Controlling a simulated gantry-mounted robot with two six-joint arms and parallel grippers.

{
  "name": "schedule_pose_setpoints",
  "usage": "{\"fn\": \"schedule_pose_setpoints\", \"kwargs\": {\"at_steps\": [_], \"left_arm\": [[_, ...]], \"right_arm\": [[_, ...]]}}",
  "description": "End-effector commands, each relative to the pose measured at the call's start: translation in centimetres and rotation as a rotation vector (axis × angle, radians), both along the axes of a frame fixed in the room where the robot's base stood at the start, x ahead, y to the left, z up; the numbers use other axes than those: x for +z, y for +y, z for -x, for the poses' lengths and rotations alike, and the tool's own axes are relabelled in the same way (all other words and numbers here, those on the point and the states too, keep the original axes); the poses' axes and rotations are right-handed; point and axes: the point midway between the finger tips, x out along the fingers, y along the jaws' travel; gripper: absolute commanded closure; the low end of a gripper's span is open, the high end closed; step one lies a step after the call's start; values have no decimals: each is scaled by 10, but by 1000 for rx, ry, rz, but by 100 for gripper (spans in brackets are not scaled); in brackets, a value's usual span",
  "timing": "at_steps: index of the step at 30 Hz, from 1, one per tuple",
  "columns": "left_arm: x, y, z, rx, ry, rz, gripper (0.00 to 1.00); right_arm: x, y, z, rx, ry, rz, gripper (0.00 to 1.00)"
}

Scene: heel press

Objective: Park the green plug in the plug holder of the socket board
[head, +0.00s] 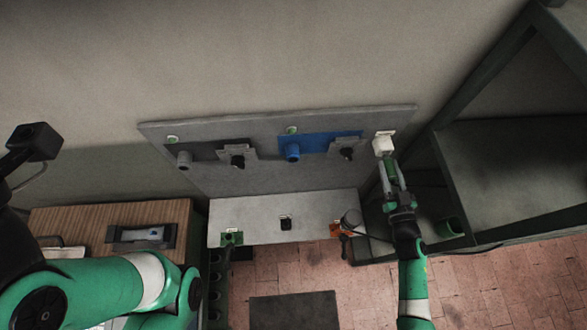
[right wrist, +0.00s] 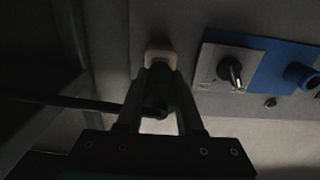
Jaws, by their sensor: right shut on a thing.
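The socket board (head: 265,178) is a grey panel tilted against the wall. A white block-like holder (head: 383,144) sits at its upper right corner, and it shows in the right wrist view (right wrist: 158,52). My right gripper (head: 389,170) is shut on the green plug (right wrist: 160,88), just in front of this holder. The plug's front end meets or overlaps the holder; how deep it sits is hidden by the plug and fingers. A dark cable (right wrist: 70,102) leaves the plug to the left in the wrist view.
The board carries a blue plate (head: 318,143), a blue socket (head: 292,152), a grey socket (head: 184,160) and black rotary switches (head: 347,152). Below is a pale shelf (head: 260,228) with an orange part (head: 341,230). A dark shelf unit (head: 510,175) stands close on the right.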

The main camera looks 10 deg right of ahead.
Motion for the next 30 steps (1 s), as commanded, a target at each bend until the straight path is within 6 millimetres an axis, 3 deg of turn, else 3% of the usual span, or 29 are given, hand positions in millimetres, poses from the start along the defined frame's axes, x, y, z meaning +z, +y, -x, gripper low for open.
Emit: {"fn": "schedule_pose_setpoints", "kwargs": {"at_steps": [26,27,30], "left_arm": [[-7,0,0,0,0,0,50],[-7,0,0,0,0,0,50],[-7,0,0,0,0,0,50]], "right_arm": [[0,0,-18,0,-2,0,100],[0,0,-18,0,-1,0,62],[1,0,-18,0,-1,0,44]]}}
